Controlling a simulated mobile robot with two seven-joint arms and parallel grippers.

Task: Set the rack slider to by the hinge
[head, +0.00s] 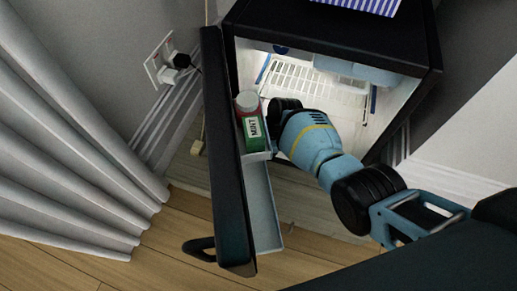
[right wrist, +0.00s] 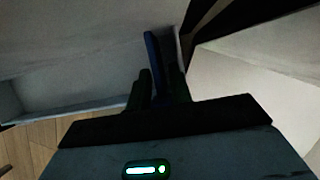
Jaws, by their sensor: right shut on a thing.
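A small black fridge (head: 430,40) stands with its door (head: 222,160) swung open to the left. A pale door rack (head: 262,205) runs along the door's inner face. My right gripper (right wrist: 162,88) is beside this inner face and is shut on a thin dark-blue upright piece (right wrist: 152,52), which looks like the rack slider. In the head view my arm and the rack's contents hide this piece, and the fingertips cannot be made out. My left gripper is not in view.
A white wire shelf (head: 320,82) is inside the fridge. A grey curtain (head: 70,150) hangs at the left. Wood floor (head: 165,235) is clear near the door handle (head: 199,249).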

